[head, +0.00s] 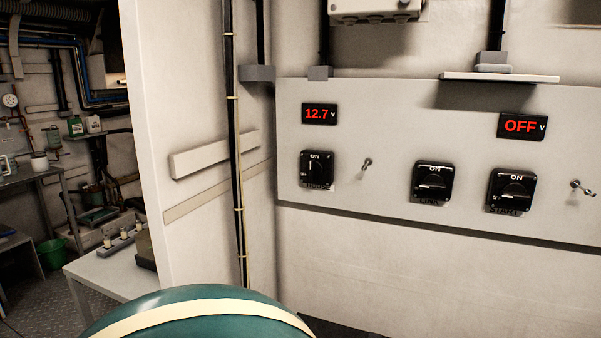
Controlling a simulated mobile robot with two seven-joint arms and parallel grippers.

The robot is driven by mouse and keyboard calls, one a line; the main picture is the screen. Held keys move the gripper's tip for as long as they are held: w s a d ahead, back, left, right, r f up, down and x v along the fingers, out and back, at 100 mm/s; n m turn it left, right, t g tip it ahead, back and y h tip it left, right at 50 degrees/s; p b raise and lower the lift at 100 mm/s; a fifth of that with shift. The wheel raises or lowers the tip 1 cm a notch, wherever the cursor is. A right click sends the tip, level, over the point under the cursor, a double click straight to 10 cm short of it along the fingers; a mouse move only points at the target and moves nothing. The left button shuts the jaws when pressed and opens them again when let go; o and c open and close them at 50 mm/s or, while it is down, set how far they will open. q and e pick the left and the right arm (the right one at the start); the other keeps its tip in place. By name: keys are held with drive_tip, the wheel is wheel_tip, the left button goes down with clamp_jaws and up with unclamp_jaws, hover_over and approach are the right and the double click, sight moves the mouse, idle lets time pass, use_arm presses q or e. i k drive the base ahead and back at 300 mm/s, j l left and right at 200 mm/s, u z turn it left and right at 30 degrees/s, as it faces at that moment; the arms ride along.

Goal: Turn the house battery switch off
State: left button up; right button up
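The house battery switch (317,169) is a black rotary switch at the left of the white wall panel (390,131). Its knob stands upright, pointing at the ON mark, and a partly legible HOUSE label sits below it. A display (319,114) above it reads 12.7 V in red. A LINK switch (432,182) and a START switch (511,190) are to the right, their knobs lying about level. The display (522,126) above START reads OFF. Neither of my grippers shows in the head view.
Small metal toggles or keys (367,164) (581,187) stick out of the panel. A teal rounded object with a cream band (200,318) fills the bottom front. A partition with a cable run (232,130) stands left of the panel; a bench (107,272) is beyond.

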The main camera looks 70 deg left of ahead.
sight(314, 169)
drive_tip(key=u, duration=2.1)
